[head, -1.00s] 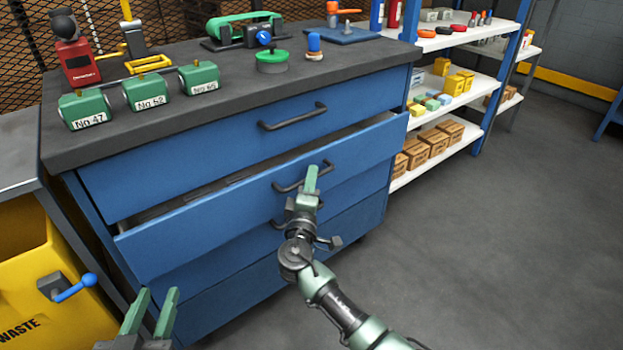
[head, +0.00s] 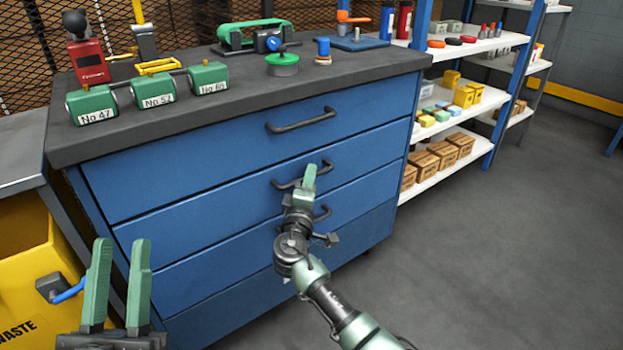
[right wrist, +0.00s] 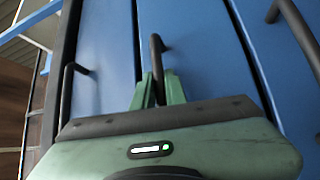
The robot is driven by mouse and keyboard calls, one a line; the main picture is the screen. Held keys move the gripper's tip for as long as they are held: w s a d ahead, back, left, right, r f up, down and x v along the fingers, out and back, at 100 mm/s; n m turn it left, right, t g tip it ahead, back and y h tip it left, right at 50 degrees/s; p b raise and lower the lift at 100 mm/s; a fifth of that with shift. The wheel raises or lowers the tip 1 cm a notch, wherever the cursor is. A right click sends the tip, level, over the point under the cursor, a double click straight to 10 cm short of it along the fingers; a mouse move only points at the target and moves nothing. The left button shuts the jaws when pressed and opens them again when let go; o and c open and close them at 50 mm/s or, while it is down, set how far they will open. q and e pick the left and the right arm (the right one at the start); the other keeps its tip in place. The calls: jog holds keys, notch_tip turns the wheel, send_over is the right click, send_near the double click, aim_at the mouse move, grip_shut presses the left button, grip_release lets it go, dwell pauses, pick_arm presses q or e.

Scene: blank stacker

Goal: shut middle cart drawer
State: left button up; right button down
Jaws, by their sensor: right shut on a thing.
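The blue cart (head: 215,167) has a stack of drawers with dark bar handles. The middle drawer (head: 232,203) is flush with the fronts above and below it. My right gripper (head: 309,174) is shut on the middle drawer handle (head: 287,184). In the right wrist view the handle (right wrist: 157,50) runs between the two green fingers (right wrist: 158,90). My left gripper (head: 121,245) is open and empty at the lower left, in front of the cart and apart from it.
The dark cart top (head: 215,125) carries green numbered blocks (head: 155,89), a green round piece (head: 282,63) and other tools. A yellow waste bin (head: 25,270) stands at the left. A shelf rack (head: 455,100) stands at the right. Floor at the right is clear.

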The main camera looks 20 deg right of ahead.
jog(key=shift+w+r, duration=0.1)
jog(key=shift+r, duration=0.05)
jog(key=c, duration=1.5)
grip_release()
jog(key=shift+w+a, duration=0.1)
jog(key=shift+a, duration=0.05)
pick_arm(q)
jog(key=shift+w, duration=0.1)
pick_arm(e)
jog(key=shift+o, duration=0.2)
